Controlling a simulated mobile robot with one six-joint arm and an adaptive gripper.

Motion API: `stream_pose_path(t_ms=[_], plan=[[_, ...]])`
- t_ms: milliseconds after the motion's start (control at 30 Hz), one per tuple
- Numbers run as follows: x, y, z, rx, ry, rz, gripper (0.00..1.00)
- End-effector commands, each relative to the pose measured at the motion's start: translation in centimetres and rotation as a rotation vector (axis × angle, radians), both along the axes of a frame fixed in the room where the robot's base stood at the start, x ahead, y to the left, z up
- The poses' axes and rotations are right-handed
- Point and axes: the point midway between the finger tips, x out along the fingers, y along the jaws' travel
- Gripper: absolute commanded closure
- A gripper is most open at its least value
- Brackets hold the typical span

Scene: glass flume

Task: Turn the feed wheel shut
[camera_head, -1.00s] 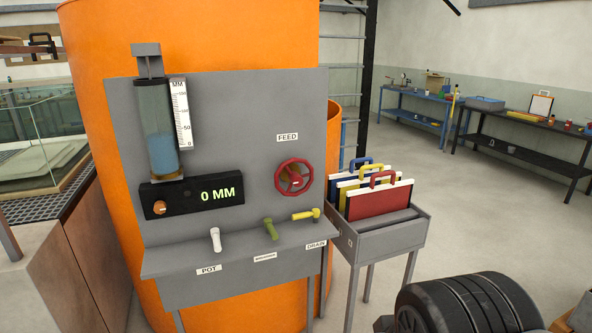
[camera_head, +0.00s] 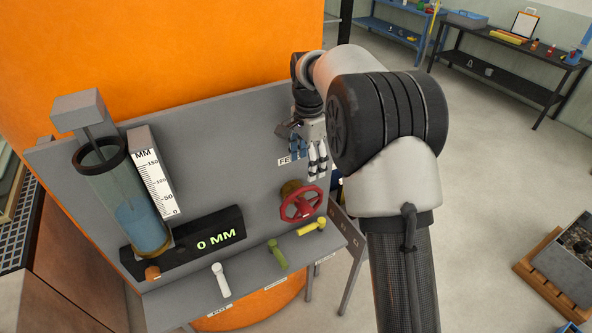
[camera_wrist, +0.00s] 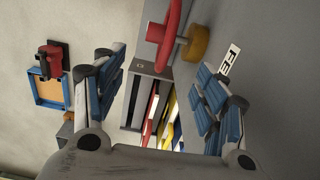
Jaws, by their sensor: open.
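The red feed wheel (camera_head: 301,205) stands on the grey panel (camera_head: 235,130) on a brass-coloured hub, below the partly covered FEED label (camera_head: 287,161). My gripper (camera_head: 309,170) is above the wheel in the head view, fingers pointing down and apart from it. In the wrist view the red wheel (camera_wrist: 166,32) and its brass hub (camera_wrist: 197,43) show edge-on beyond the fingers. My gripper (camera_wrist: 165,95) is open there, with nothing between its blue-padded fingers.
A yellow lever (camera_head: 313,227), an olive lever (camera_head: 278,253) and a white lever (camera_head: 221,280) stand on the ledge below the wheel. The display (camera_head: 217,239) reads 0 MM. Coloured boards (camera_wrist: 160,115) sit in a grey rack near the wheel.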

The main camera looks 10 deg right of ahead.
Motion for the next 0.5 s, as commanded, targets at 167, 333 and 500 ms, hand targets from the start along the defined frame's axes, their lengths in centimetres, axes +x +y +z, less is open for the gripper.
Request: stream_pose_path(t_ms=[167, 333, 500], plan=[[0.4, 0.0, -1.2, 0.0, 0.009, -0.022, 0.34], [0.2, 0.0, -4.1, 0.0, 0.013, -0.02, 0.34], [0.2, 0.0, -7.8, 0.001, 0.011, -0.019, 0.34]])
